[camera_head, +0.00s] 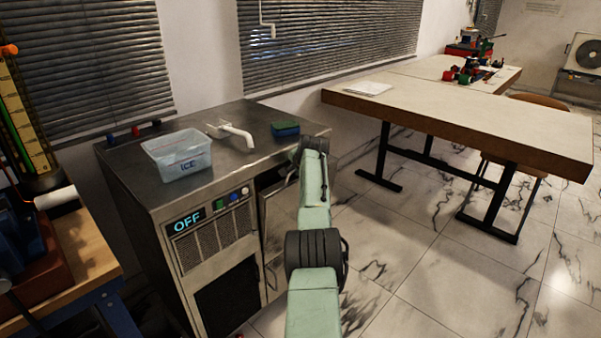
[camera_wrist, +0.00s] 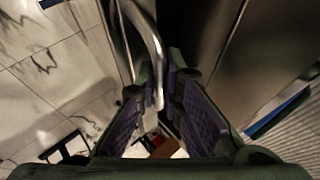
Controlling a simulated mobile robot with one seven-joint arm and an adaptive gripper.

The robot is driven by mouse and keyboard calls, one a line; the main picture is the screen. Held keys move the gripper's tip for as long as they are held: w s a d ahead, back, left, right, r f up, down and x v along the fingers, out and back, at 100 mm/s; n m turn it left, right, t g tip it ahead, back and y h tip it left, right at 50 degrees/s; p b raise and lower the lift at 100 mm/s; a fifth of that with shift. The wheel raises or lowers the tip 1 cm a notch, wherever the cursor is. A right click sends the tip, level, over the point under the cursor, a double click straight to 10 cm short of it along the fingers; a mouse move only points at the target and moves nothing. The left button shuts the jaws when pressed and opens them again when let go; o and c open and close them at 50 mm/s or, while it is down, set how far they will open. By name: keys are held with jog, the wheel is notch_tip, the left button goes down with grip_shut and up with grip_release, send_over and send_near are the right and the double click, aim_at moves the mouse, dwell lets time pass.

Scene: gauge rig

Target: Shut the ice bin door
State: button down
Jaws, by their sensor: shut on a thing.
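The ice bin is a steel cabinet (camera_head: 213,248) with a lit "OFF" panel. Its door (camera_head: 274,212) is on the right of the front, partly covered by my arm, and looks ajar; its exact angle is hard to tell. In the wrist view a curved metal handle (camera_wrist: 149,45) runs down between the two fingers of my gripper (camera_wrist: 163,112). The gripper is shut on this handle, beside a dark panel. In the head view my arm hides the gripper and most of the door.
A clear tub marked ICE (camera_head: 178,155), a white scoop (camera_head: 232,133) and a blue-green sponge (camera_head: 285,128) stand on the steel top. A long table (camera_head: 470,110) is at the right. Marble-patterned floor (camera_head: 400,245) lies open between cabinet and table. A wooden bench (camera_head: 88,250) is at the left.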

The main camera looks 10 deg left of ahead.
jog(key=shift+a, duration=0.1)
dwell(0.3)
jog(key=c, duration=2)
grip_release()
jog(key=shift+r, duration=0.25)
jog(key=v, duration=1.1)
jog(key=shift+s, duration=0.25)
jog(key=shift+r, duration=0.15)
